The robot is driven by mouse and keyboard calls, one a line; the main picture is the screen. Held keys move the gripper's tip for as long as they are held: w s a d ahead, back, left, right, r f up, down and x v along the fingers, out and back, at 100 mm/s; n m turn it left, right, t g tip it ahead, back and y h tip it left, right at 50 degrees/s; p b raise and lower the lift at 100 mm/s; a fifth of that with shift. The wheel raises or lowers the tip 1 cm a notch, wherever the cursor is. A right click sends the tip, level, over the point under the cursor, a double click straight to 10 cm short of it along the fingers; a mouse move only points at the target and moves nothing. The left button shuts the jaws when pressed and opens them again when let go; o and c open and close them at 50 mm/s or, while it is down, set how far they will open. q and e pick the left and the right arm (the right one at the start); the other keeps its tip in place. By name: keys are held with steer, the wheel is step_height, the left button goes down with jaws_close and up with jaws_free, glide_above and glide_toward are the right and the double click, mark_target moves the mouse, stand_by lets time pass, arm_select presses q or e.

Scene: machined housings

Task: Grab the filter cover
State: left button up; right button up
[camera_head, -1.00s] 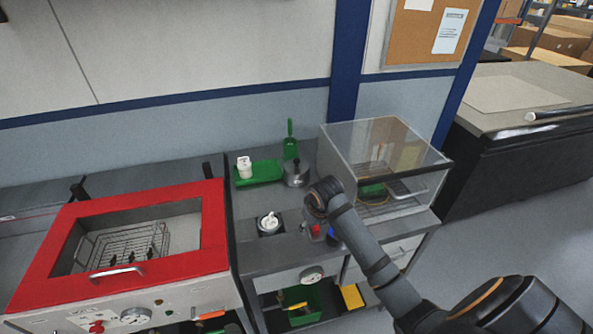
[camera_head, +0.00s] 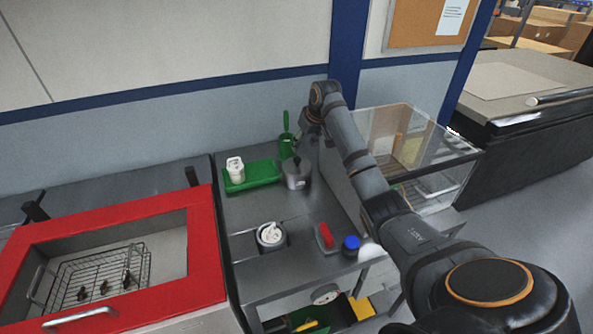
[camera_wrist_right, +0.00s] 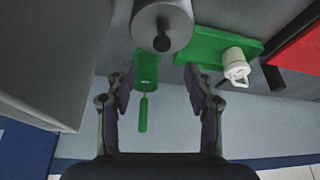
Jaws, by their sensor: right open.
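No part is clearly marked as the filter cover. A white part with a loop handle (camera_head: 236,170) stands on a green tray (camera_head: 266,172); it shows right of my fingers in the wrist view (camera_wrist_right: 236,62). A grey cylinder with a dark knob (camera_head: 297,178) stands beside the tray, and shows beyond my fingertips in the wrist view (camera_wrist_right: 176,22). Another white part (camera_head: 271,234) sits in a dark round holder near the bench front. My right gripper (camera_wrist_right: 160,82) is open and empty, above the back of the bench. My left gripper is out of view.
A green scoop (camera_head: 287,145) is behind the cylinder and shows between my fingers in the wrist view (camera_wrist_right: 146,68). A clear-sided box (camera_head: 440,160) stands right, a red-framed unit (camera_head: 204,250) left. A red part (camera_head: 325,237) and blue cap (camera_head: 351,243) lie in front.

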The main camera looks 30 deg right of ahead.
mark_target(297, 158)
steer(key=x, duration=0.3)
steer(key=shift+w+f, duration=0.1)
steer(key=shift+w, duration=0.15)
steer(key=shift+w+f, duration=0.4)
steer(key=shift+f, duration=0.1)
steer(key=shift+a+f+p, duration=0.15)
steer(key=shift+f+p, duration=0.7)
steer(key=shift+p, duration=0.25)
steer(key=x, duration=0.3)
steer(key=shift+f, duration=0.15)
steer(key=shift+s, duration=0.1)
steer(key=c, duration=0.5)
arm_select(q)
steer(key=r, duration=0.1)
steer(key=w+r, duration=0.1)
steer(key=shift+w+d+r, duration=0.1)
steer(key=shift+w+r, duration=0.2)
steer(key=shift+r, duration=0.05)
arm_select(e)
jaws_close()
